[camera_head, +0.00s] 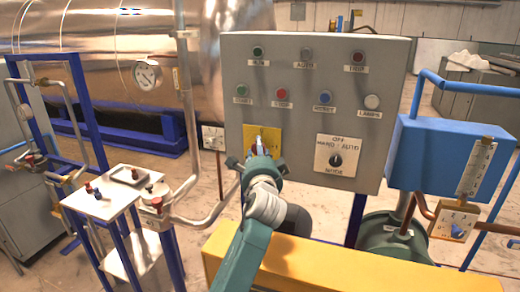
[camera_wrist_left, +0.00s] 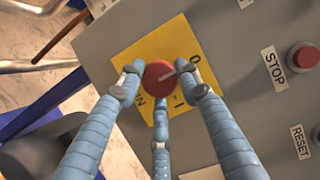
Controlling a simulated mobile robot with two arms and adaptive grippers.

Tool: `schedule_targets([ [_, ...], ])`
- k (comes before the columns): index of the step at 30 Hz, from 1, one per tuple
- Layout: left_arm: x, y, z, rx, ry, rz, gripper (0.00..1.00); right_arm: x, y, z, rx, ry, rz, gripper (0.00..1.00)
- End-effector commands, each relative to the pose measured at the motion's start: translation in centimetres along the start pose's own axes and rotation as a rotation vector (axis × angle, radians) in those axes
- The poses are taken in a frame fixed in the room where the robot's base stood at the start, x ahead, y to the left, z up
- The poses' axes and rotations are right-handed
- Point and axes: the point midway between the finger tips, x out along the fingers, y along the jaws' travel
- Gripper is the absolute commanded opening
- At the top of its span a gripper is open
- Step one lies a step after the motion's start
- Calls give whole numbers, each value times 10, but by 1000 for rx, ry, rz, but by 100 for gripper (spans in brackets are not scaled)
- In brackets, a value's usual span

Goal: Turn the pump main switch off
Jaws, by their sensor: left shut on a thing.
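The pump main switch is a red round knob (camera_wrist_left: 160,77) on a yellow plate (camera_wrist_left: 185,38) marked O, I and MAIN. A white line on the knob points right and slightly up in the left wrist view, roughly toward the O. My left gripper (camera_wrist_left: 162,92) has its three blue fingers closed around the knob. In the head view my left gripper (camera_head: 260,150) reaches the yellow plate (camera_head: 275,134) on the grey control panel (camera_head: 325,110) and hides the knob there. My right gripper is in neither view.
The panel holds several buttons, including STOP (camera_wrist_left: 304,56) beside the yellow plate, and a mode selector (camera_head: 336,160) to the right. A yellow beam (camera_head: 340,265) lies below the panel. A small white table (camera_head: 104,208) stands left, a blue box (camera_head: 445,155) right.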

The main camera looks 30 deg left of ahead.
Motion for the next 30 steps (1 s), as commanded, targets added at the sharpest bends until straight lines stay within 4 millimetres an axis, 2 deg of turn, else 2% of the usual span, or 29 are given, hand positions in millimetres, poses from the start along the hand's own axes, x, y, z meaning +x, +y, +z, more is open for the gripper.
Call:
schedule_targets([
  [1, 1, -5, 5, -4, -10, -6, 8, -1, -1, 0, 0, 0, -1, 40],
  [13, 1, -3, 6, -7, -12, -2, 8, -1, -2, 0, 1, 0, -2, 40],
  [14, 1, -3, 6, -7, -12, -2, 38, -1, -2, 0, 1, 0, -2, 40],
  [16, 1, -2, 6, -7, -11, -1, 52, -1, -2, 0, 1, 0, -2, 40],
  [26, -2, 0, 2, -6, -4, 3, 54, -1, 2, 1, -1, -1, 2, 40],
  [30, -16, 1, 2, -7, -2, 3, 54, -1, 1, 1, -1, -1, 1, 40],
])
